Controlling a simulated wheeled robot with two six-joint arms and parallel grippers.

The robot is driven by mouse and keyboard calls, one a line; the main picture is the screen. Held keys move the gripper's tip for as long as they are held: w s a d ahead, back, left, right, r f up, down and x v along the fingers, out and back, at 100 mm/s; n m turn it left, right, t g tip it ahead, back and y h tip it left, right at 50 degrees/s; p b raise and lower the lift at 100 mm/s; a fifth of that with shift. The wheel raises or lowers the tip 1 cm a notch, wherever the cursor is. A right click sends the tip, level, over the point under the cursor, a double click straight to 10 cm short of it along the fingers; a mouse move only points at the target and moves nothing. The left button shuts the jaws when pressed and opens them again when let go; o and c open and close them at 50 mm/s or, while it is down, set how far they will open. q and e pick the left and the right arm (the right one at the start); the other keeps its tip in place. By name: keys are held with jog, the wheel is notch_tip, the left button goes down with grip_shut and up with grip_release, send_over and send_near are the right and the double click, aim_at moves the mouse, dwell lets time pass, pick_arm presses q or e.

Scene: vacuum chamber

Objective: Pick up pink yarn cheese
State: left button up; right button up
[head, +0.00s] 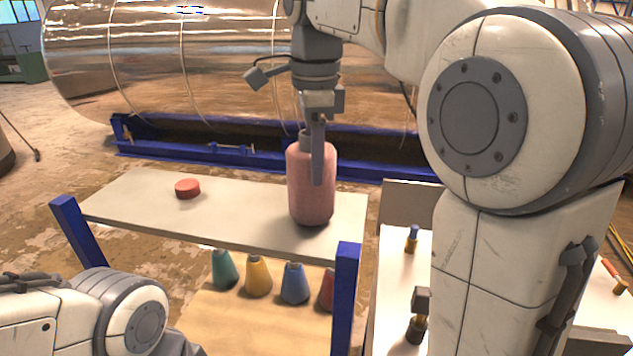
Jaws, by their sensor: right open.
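The pink yarn cheese (300,190), a tall rounded cylinder, stands upright on the right part of the pale shelf top (235,215). My right gripper (314,165) points down over it, its jaws open. One finger overlaps the front of the cheese's upper part in the picture; the other is mostly hidden at or behind its top. I cannot tell whether the fingers touch it. My left arm shows at the bottom left, but its gripper is outside the view.
A small red disc (187,188) lies at the shelf's left. Green (224,270), yellow (258,277), blue (295,284) and red (327,290) cones stand on the lower level. Blue posts (346,290) rise at the shelf corners. A white table (392,290) with tools stands right.

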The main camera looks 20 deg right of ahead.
grip_shut()
dwell(1.4)
